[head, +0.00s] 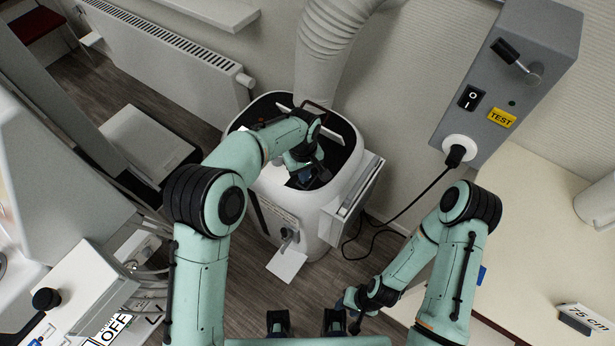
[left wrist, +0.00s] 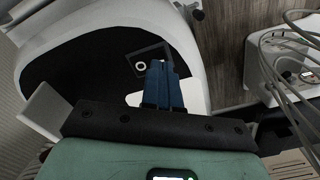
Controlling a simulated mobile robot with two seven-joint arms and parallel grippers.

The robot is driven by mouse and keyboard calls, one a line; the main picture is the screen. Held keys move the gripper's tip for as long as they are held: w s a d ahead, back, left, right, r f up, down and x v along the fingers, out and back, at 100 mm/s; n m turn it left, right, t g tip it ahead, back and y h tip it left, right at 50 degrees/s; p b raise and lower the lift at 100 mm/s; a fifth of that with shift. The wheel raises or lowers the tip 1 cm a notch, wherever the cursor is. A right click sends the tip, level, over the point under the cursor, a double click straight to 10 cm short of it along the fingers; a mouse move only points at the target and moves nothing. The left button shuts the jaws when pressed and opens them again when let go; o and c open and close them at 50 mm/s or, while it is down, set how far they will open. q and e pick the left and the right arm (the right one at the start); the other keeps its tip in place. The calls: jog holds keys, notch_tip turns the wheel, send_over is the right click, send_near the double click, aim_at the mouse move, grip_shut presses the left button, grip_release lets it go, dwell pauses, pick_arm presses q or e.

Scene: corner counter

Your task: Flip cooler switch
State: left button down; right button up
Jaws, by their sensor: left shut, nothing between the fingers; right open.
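The cooler (head: 315,212) is a white rounded unit with a black top, standing on the floor at the middle of the head view; it also fills the upper left of the left wrist view (left wrist: 182,38). A dark square switch (left wrist: 143,62) with a white ring mark sits on its black top. My left gripper (head: 307,176) is over the cooler's top. In the left wrist view its blue fingers (left wrist: 163,82) are shut and empty, just beside the switch and partly overlapping it; contact cannot be told. My right gripper (head: 347,312) is open, low at the right, away from the cooler.
A ribbed hose (head: 333,42) rises from the cooler's back. A grey wall box (head: 515,75) with an I/O switch, lever and plug hangs at the right, above a pale counter (head: 535,225). A white machine stands at the left. A black cable (head: 410,205) runs down to the floor.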

pick_arm(q)
jog(key=shift+f+b, duration=0.45)
jog(key=shift+f, duration=0.55)
pick_arm(e)
jog(key=shift+s+f, duration=0.3)
jog(key=shift+f, duration=0.2)
dwell(0.3)
pick_arm(q)
jog(key=shift+r+p, duration=1.8)
jog(key=shift+r, duration=1.75)
pick_arm(e)
jog(key=w+r, duration=0.1)
jog(key=r, duration=0.2)
jog(key=w+r, duration=0.1)
jog(key=shift+w+r, duration=0.15)
jog(key=shift+w, duration=0.15)
pick_arm(q)
jog(key=shift+f, duration=0.1)
pick_arm(e)
jog(key=shift+s, duration=0.1)
